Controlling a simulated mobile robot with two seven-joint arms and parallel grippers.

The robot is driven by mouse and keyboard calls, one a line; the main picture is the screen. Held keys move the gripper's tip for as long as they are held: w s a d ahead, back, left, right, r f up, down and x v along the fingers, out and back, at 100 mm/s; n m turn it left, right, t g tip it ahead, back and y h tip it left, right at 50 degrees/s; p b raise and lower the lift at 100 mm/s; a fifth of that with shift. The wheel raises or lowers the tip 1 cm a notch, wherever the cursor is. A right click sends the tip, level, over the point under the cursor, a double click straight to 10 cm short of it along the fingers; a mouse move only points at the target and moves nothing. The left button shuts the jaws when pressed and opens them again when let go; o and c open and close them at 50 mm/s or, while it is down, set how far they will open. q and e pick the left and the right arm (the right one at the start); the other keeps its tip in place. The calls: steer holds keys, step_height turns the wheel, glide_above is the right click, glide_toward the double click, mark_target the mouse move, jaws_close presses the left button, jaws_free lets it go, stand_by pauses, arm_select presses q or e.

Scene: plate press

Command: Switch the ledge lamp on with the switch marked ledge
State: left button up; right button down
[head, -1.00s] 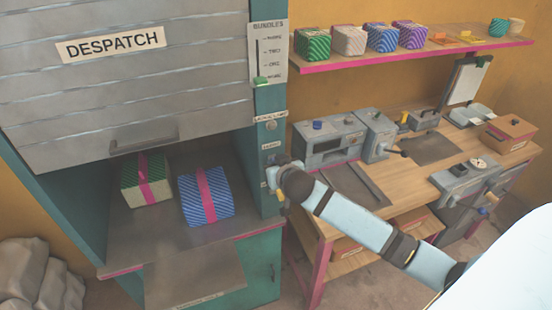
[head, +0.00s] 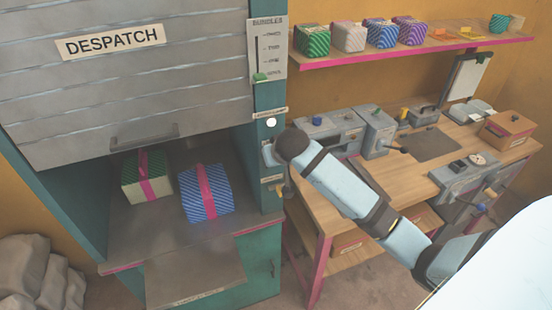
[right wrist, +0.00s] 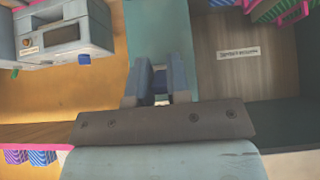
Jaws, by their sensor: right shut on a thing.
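The ledge lamp (head: 271,122) is a small round light on the teal post, under a label strip, and it glows white. My right gripper (head: 268,154) is at the post just below the lamp, shut on a small switch that its fingers and wrist hide in the head view. In the right wrist view, the fingers (right wrist: 160,88) are close together against the teal post (right wrist: 160,35); the switch is barely visible between them. A small label (head: 271,179) and a brownish knob (head: 283,190) show below the gripper. My left gripper is not in view.
Left of the post, a green-striped bundle (head: 133,190) and a blue-striped bundle (head: 197,208) sit in the bay under the despatch shutter (head: 95,95). A slider panel (head: 267,50) is above the lamp. The workbench (head: 318,205) with grey machines stands to the right.

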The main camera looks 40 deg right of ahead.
steer(key=c, duration=1.1)
jaws_free()
steer(key=b+v, duration=0.1)
steer(key=v, duration=1.3)
steer(key=shift+b, duration=0.3)
steer(key=shift+w+f, duration=0.1)
steer(key=s+a+f+n+t+y, duration=0.15)
steer(key=a+f, duration=0.25)
steer(key=f, duration=0.6)
steer(key=s+a+f+n+y, duration=0.2)
steer(key=s+a+f, duration=0.1)
steer(key=f, duration=0.7)
steer(key=s+a+f, duration=0.2)
steer(key=s+f, duration=0.2)
steer(key=s+a+f+n+t+y, duration=0.1)
steer(key=s+a+f, duration=0.2)
steer(key=s+f, duration=0.1)
steer(key=s+a+f+n+t, duration=0.1)
steer(key=s+a+f, duration=0.1)
steer(key=s+f, duration=0.2)
steer(key=shift+s+a+f, duration=0.1)
steer(key=shift+s+f, duration=0.1)
steer(key=shift+s, duration=0.4)
steer(key=shift+s+a+f, duration=0.1)
steer(key=shift+s+f, duration=0.1)
steer(key=shift+s, duration=0.4)
